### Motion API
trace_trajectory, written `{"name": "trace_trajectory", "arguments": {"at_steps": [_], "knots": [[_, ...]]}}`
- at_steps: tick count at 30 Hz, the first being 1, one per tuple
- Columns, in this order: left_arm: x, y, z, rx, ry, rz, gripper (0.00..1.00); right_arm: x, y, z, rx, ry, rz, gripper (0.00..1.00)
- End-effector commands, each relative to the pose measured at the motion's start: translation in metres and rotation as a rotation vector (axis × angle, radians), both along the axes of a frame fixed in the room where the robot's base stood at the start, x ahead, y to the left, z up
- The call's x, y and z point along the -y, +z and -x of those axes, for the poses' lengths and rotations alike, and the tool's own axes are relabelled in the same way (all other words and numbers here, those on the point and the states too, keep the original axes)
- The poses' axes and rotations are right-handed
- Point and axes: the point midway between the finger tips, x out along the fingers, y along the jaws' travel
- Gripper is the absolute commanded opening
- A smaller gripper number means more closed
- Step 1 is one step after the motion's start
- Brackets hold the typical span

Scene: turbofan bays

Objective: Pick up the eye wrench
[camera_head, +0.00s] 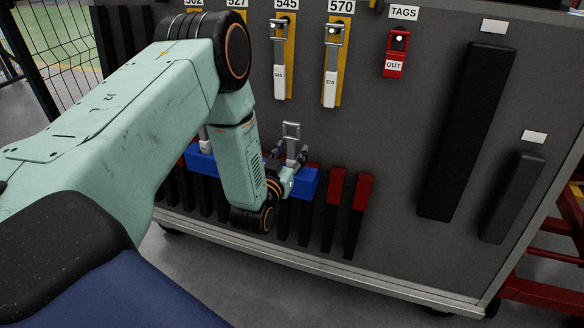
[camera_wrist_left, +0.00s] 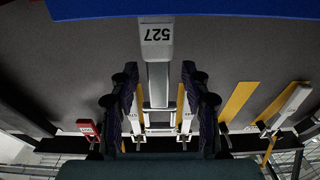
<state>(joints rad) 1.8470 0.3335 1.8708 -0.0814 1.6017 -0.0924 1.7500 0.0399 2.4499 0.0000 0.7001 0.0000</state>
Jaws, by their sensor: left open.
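A silver tool with a square open loop at its head, taken as the eye wrench (camera_head: 291,130), stands upright in the blue holder (camera_head: 308,184). In the left wrist view, which is upside down, its pale handle (camera_wrist_left: 157,40) reads 527 and its silver shaft runs between my fingers. My left gripper (camera_head: 286,162) is open, with one dark finger on each side of the shaft; it also shows in the left wrist view (camera_wrist_left: 160,98). Gaps show between fingers and shaft. My arm hides part of the holder. My right gripper is not in view.
Similar tools labelled 545 (camera_head: 279,82) and 570 (camera_head: 330,88) hang on yellow strips above. A red OUT tag (camera_head: 395,54) hangs right of them. Red-topped black bars (camera_head: 334,188) stand right of the holder. Long black bars (camera_head: 467,130) are mounted farther right.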

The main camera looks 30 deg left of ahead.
Motion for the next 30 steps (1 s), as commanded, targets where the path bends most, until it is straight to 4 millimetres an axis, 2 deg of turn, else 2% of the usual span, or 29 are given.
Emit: {"name": "trace_trajectory", "arguments": {"at_steps": [3,9,26,30], "knots": [[-0.0006,0.0008,-0.0071,0.002,-0.002,0.000,0.47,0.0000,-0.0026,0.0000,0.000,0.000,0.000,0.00],[0.0008,0.0012,-0.0081,0.000,-0.004,0.000,0.47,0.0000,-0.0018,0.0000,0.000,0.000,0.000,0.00],[0.0009,0.0009,-0.0077,0.000,-0.004,0.000,0.00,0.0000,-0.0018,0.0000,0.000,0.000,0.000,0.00],[0.0009,0.0009,-0.0077,0.000,-0.004,0.000,0.00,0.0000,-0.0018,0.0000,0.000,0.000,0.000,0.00]]}}
